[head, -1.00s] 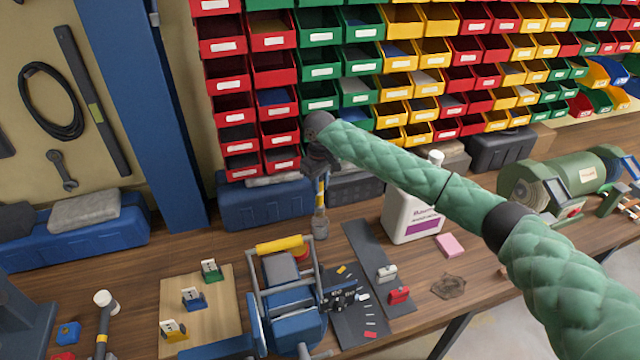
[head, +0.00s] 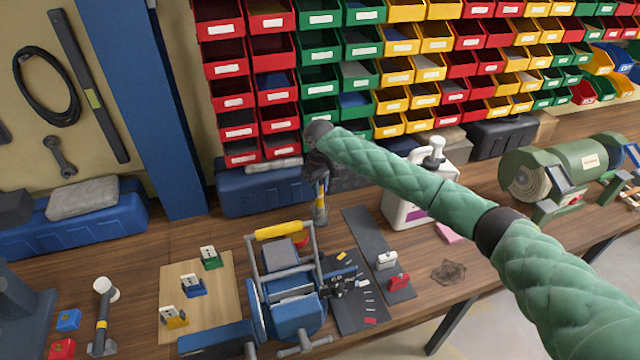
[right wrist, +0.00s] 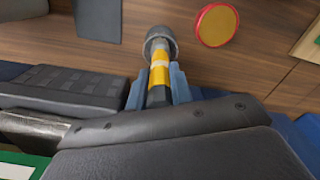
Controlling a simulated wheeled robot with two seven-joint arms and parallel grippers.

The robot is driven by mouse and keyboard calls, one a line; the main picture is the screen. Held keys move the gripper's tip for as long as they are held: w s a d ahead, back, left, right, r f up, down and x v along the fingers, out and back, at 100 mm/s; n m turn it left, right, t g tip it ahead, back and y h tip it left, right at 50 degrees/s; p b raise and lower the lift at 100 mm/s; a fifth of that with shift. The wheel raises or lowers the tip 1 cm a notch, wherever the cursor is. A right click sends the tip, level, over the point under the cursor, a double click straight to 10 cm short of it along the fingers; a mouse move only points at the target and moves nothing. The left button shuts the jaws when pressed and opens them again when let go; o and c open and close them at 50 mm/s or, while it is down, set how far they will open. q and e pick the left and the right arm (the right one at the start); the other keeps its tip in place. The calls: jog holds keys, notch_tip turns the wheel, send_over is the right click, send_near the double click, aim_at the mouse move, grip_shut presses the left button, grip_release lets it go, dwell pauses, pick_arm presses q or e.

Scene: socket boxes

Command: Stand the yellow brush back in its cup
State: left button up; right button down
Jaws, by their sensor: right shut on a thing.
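The yellow brush (right wrist: 159,75) hangs in my right gripper (head: 320,176), whose fingers are shut on its dark upper handle. In the head view the brush's yellow part (head: 320,192) shows just below the gripper, roughly upright. The small grey cup (head: 321,213) stands on the bench directly under it. In the right wrist view the yellow part meets the cup's dark rim (right wrist: 160,38), and the brush's lower end is hidden, apparently inside the cup. I cannot tell whether it touches the bottom. My left gripper is not in view.
A red-and-yellow round piece (right wrist: 217,25) lies beside the cup. A blue device with a yellow handle (head: 278,231) stands in front. A dark mat (head: 360,225) and a white bottle (head: 400,212) are to the right. Blue cases (head: 262,190) stand behind.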

jog(key=shift+f, duration=0.25)
jog(key=c, duration=1.2)
grip_release()
jog(key=shift+o, duration=0.2)
jog(key=shift+r+b, duration=0.35)
notch_tip(320, 180, up, 6)
jog(key=b, duration=0.2)
jog(key=shift+r+b, duration=0.2)
jog(key=shift+b, duration=0.2)
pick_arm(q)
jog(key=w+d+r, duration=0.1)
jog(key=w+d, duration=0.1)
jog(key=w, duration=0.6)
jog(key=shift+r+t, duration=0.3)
pick_arm(e)
jog(key=shift+r, duration=0.35)
